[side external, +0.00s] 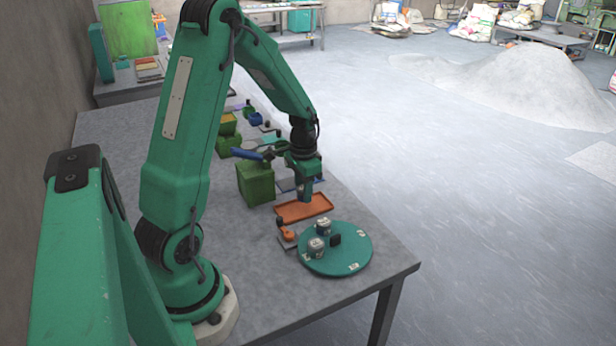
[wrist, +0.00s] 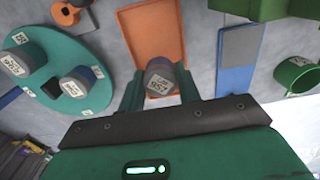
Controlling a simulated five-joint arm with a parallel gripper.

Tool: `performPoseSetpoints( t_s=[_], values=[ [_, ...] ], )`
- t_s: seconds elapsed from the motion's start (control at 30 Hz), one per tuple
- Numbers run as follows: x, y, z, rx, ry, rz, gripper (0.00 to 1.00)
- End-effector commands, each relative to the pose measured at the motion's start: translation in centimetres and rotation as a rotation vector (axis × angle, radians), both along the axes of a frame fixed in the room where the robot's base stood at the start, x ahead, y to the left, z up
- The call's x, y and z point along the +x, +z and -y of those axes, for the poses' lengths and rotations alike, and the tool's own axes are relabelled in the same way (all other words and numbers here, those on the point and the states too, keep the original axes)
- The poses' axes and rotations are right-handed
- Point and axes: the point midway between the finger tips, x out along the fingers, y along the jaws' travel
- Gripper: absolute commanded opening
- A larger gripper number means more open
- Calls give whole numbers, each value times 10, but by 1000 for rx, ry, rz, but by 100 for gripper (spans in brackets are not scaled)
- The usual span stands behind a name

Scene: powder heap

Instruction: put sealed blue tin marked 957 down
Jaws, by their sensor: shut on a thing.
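My gripper (side external: 304,178) is shut on a small tin with a white label and a blue-grey side. In the wrist view the tin (wrist: 160,84) sits between the two green fingers, and its label looks like 957, seen turned. In the side view the tin (side external: 305,191) hangs under the jaws, at the back edge of an orange tray (side external: 320,211). The tray also shows beyond the tin in the wrist view (wrist: 150,25). The tray looks empty where I can see it. I cannot tell whether the tin's underside touches anything.
A teal round turntable (side external: 352,262) stands in front of the tray with two labelled tins (side external: 317,247) and a black block (side external: 335,239) on it. A green box (side external: 255,184) stands left of the gripper. A blue-and-grey pad (wrist: 239,55) lies beside the tray.

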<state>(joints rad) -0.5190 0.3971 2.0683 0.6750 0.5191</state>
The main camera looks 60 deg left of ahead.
Motion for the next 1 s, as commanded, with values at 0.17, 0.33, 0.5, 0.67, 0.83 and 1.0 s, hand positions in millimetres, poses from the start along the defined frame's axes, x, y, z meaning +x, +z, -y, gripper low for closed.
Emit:
performPoseSetpoints(
  t_s=[0.17,0.33,0.5,0.67,0.83,1.0],
  values=[
    [-1,-21,1,-2,0,-3,8],
    [0,-33,0,-1,0,-1,8],
    [0,-33,0,0,0,0,8],
    [0,-34,0,-1,0,-1,8],
    [0,-37,1,-1,0,-1,39],
    [0,-37,1,-1,0,-1,42]
  ],
)
